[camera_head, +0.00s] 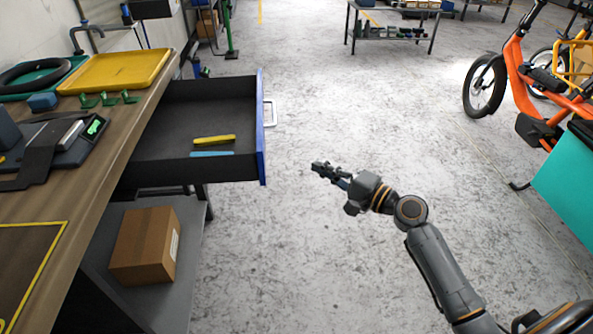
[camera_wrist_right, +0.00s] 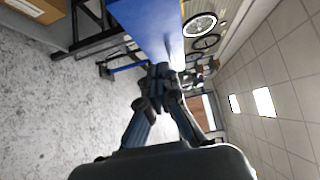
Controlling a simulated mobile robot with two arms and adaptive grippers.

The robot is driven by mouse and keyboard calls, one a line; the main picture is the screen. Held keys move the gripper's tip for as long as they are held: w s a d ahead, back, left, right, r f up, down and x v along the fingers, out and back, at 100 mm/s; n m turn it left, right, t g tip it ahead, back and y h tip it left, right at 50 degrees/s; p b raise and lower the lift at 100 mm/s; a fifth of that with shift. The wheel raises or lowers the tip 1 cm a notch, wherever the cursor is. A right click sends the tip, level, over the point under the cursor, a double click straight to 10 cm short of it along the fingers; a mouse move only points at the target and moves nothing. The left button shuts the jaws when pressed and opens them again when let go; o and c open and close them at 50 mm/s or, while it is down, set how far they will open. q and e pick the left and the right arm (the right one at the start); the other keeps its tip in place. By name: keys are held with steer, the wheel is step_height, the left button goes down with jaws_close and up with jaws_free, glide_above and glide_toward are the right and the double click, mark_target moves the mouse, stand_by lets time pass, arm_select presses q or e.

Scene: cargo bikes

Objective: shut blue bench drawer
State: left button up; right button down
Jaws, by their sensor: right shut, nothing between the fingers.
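The blue-fronted bench drawer (camera_head: 261,125) stands pulled out from the workbench (camera_head: 120,160) on the left in the head view. Its dark tray holds a yellow bar and a light blue bar, and a pale handle (camera_head: 270,112) sticks out from the front. My right gripper (camera_head: 318,168) is shut and empty, to the right of the drawer front and apart from it. In the right wrist view the shut fingers (camera_wrist_right: 160,72) point toward the blue drawer front (camera_wrist_right: 150,28). My left gripper is not in view.
A cardboard box (camera_head: 145,243) sits on the shelf under the bench. A yellow tray (camera_head: 115,70), green clips and a scale-like device (camera_head: 75,140) lie on the bench top. An orange cargo bike (camera_head: 520,75) stands at the right. The floor between is clear.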

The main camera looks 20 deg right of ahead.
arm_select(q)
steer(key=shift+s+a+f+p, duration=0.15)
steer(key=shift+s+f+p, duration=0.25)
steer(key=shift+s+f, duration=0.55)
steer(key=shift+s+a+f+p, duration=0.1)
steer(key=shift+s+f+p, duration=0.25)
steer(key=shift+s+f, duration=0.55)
arm_select(e)
steer(key=s+a+x, duration=0.1)
steer(key=a+x, duration=0.1)
steer(key=x, duration=1)
steer(key=shift+a, duration=0.3)
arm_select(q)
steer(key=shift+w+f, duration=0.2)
arm_select(e)
steer(key=shift+f, duration=0.1)
